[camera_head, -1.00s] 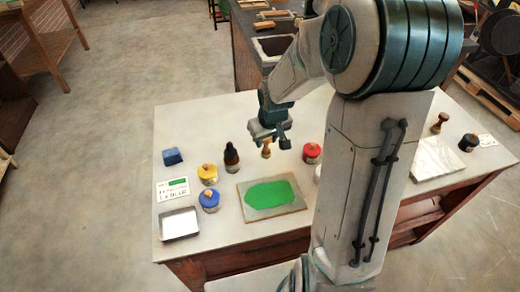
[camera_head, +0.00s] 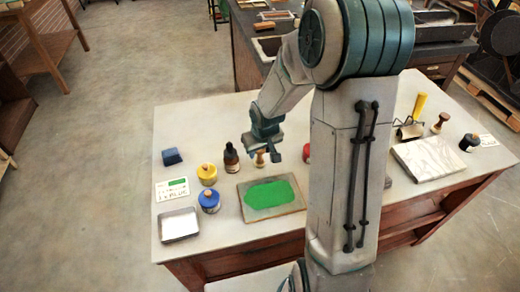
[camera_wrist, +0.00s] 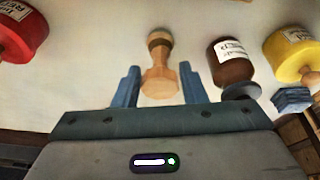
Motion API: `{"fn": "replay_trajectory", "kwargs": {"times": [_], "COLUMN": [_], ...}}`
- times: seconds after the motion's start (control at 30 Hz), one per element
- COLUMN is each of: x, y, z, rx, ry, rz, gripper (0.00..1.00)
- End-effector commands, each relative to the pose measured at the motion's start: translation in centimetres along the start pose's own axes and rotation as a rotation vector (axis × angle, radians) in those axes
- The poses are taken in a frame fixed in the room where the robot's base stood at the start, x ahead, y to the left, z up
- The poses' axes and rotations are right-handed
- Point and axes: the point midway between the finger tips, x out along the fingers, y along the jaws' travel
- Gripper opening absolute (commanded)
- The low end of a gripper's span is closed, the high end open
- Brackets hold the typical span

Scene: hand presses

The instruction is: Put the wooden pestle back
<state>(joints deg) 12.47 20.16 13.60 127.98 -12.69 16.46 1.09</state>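The wooden pestle (camera_head: 260,160) stands on the white table just behind the board with the green patch. It also shows in the wrist view (camera_wrist: 160,82), light wood with a dark band near its far end. My gripper (camera_head: 266,150) is low over the table at the pestle. In the wrist view my gripper (camera_wrist: 159,72) is open, with one blue finger on each side of the pestle and a visible gap on both sides. I cannot tell how deep the pestle sits between the fingers.
A brown bottle (camera_head: 231,158) stands close left of the pestle. Yellow (camera_head: 207,174) and blue (camera_head: 209,201) jars stand farther left. The green-patched board (camera_head: 246,210) lies in front. A red jar (camera_wrist: 18,32) is on the other side. Another wooden handled tool (camera_head: 440,122) stands at the right.

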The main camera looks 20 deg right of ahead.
Motion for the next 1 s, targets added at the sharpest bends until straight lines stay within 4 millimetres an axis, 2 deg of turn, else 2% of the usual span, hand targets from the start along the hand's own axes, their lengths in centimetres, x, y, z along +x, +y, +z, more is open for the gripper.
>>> {"fn": "replay_trajectory", "kwargs": {"times": [0.33, 0.47, 0.57, 1.0], "x": [-0.1, -0.7, -2.1, -10.2], "y": [0.0, 0.0, 0.1, 0.1], "z": [0.0, -0.1, -0.2, -0.2], "rx": [0.0, 0.0, 0.003, 0.001], "ry": [-0.001, 0.001, 0.004, 0.003], "rz": [0.0, 0.0, 0.001, 0.002], "gripper": [0.55, 0.55, 0.55, 0.55]}}
